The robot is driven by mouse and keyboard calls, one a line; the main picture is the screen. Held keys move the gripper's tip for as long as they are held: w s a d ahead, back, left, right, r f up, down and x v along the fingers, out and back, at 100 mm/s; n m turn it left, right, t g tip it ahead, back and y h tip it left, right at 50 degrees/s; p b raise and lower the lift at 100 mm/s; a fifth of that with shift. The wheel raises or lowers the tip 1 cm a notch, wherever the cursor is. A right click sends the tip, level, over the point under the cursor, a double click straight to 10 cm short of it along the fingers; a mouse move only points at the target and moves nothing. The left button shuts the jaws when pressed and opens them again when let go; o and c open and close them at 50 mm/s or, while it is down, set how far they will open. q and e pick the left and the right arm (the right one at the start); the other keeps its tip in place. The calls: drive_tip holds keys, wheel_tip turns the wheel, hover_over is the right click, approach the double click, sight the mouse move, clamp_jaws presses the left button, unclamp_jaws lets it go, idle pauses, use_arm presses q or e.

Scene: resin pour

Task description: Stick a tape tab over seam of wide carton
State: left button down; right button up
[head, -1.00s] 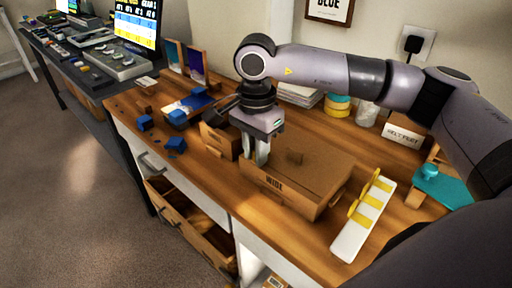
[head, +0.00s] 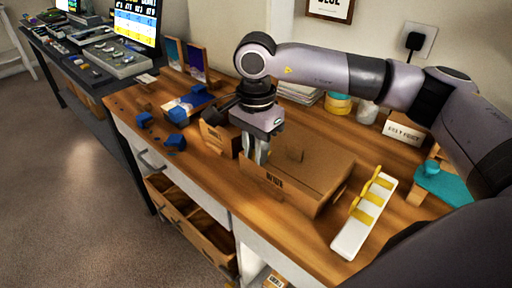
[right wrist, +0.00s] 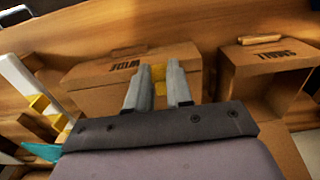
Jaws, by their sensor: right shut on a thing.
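The wide carton (head: 318,178) is a closed brown box on the wooden bench, with its WIDE label on the front side. It also shows in the right wrist view (right wrist: 100,97). My right gripper (head: 260,160) points down over the carton's left part, near its front edge. In the right wrist view its fingers (right wrist: 157,85) are shut on a yellow tape tab (right wrist: 158,73). I cannot tell whether the tab touches the carton. More yellow tabs (head: 368,207) sit on a white strip (head: 349,240) to the carton's right. My left gripper is not in view.
A smaller carton (head: 213,137) stands close to the left of the wide one; its label shows in the right wrist view (right wrist: 275,55). Blue blocks (head: 178,115) lie farther left. A teal item (head: 445,184) and a white felt-feet box (head: 404,131) are at right. A drawer (head: 190,222) hangs open below.

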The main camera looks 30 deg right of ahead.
drive_tip(key=shift+f, duration=0.35)
idle(0.3)
idle(0.4)
drive_tip(key=o, duration=0.9)
drive_tip(key=shift+r+p, duration=2.3)
drive_tip(key=shift+r, duration=1.75)
